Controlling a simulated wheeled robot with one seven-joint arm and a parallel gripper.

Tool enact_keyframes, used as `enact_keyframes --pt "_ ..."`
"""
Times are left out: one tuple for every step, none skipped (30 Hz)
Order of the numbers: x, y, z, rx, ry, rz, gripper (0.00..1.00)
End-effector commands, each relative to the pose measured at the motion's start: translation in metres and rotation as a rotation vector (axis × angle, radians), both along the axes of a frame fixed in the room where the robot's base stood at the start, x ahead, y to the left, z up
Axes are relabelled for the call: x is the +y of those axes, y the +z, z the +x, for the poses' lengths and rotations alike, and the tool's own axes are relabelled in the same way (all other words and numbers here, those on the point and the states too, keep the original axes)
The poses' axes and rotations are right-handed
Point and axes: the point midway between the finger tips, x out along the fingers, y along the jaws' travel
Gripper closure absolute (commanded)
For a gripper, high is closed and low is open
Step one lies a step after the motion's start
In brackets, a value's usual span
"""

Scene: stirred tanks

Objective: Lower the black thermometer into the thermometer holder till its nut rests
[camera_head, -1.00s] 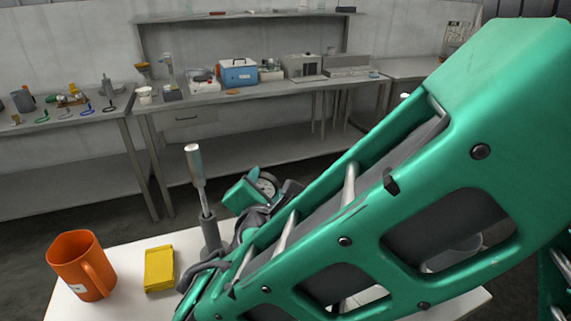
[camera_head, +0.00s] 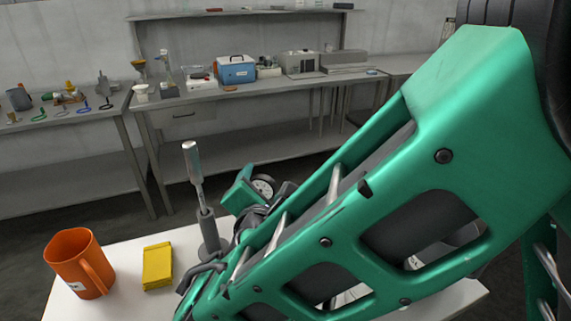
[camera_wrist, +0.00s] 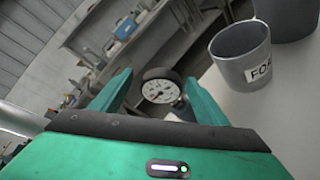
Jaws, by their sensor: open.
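The black thermometer (camera_head: 263,188) has a round white dial and a dark rim. It shows beside my green gripper in the head view, and its dial faces me in the wrist view (camera_wrist: 159,91). My gripper (camera_wrist: 158,80) is open, with a green finger on each side of the dial. I cannot tell whether the fingers touch it. The thermometer's stem and nut are hidden. I cannot make out the thermometer holder for sure; my arm covers much of that part of the table in the head view.
An upright metal rod with a thick silver top (camera_head: 192,162) stands left of my gripper. An orange mug (camera_head: 78,264) and a yellow box (camera_head: 157,266) are on the white table (camera_head: 125,300). A grey labelled pot (camera_wrist: 240,52) stands at right in the wrist view. Benches (camera_head: 230,92) line the wall.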

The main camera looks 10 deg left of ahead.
Motion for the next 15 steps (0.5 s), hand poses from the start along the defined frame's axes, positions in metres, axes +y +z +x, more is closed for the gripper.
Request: enact_keyframes --pt "0.000 0.000 0.000 0.000 0.000 0.000 0.32" --pt "0.000 0.000 -0.001 0.000 0.000 0.000 0.32" --pt "0.000 0.001 -0.003 0.001 0.001 0.000 0.32" --pt "0.000 0.001 -0.005 0.001 0.002 0.000 0.32" --pt "-0.001 0.002 -0.007 0.001 0.002 0.001 0.32" --pt "-0.001 0.003 -0.012 0.000 0.002 0.002 0.32" --pt "-0.002 0.005 -0.016 0.000 0.003 0.001 0.32" --pt "-0.003 0.006 -0.020 0.000 0.003 0.001 0.32" --pt "-0.004 0.008 -0.027 0.000 0.004 0.000 0.32" --pt "-0.005 0.009 -0.032 0.001 0.004 0.000 0.32" --pt "-0.006 0.011 -0.038 0.000 0.004 0.000 0.32" --pt "-0.008 0.013 -0.045 0.001 0.005 0.001 0.32" --pt "-0.009 0.014 -0.051 0.001 0.005 0.001 0.32" --pt "-0.010 0.016 -0.056 0.000 0.004 0.001 0.32" --pt "-0.011 0.018 -0.063 0.001 0.003 0.001 0.32"
